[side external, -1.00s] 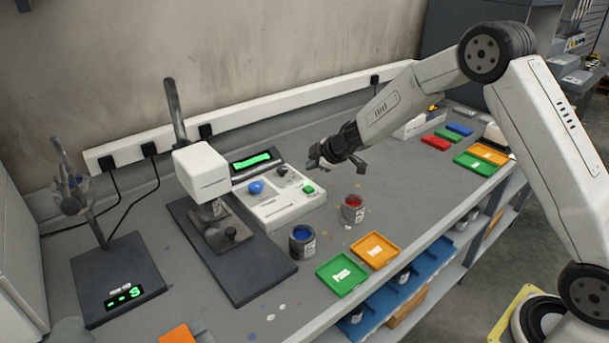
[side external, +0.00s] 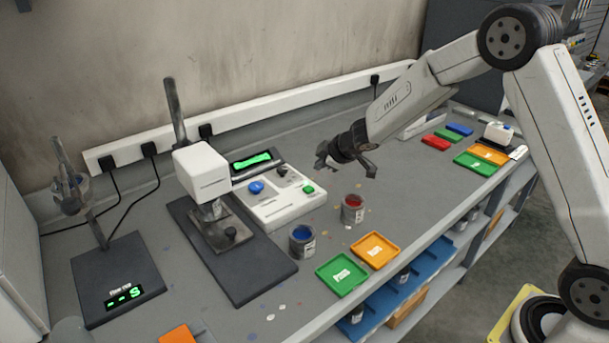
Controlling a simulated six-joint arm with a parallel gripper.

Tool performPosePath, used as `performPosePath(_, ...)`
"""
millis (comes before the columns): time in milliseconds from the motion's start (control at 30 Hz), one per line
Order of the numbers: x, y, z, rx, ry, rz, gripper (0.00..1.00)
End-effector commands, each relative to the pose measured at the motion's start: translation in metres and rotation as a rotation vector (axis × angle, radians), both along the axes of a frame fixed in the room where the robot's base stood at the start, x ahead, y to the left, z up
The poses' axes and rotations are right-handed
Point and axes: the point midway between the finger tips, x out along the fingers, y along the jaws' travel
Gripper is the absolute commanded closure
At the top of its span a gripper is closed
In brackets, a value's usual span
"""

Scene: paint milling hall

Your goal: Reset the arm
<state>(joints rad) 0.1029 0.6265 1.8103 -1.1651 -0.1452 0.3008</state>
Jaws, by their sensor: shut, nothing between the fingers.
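My gripper (side external: 347,168) hangs in the air over the bench, above and behind the paint tin with red paint (side external: 353,208). It is shut and holds nothing. My arm reaches in from the right, bent at the elbow high in the view. The tin with blue paint (side external: 302,241) stands to the left of the red one. Both tins are upright and apart from my gripper.
A white control box (side external: 284,205) with knobs stands left of my gripper, beside a mill stand (side external: 203,170). A green tray (side external: 342,275) and an orange tray (side external: 375,250) lie near the front edge. More trays (side external: 476,163) lie at the right.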

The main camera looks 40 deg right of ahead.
Motion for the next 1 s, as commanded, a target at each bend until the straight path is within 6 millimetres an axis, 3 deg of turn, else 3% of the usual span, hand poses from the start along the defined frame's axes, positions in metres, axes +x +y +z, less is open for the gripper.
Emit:
performPosePath(300,-0.081,0.0,0.016,0.083,0.121,-0.275,1.0)
performPosePath(800,-0.243,0.023,0.009,0.261,0.429,-0.638,1.0)
performPosePath(1000,-0.283,0.033,0.005,0.316,0.514,-0.711,1.0)
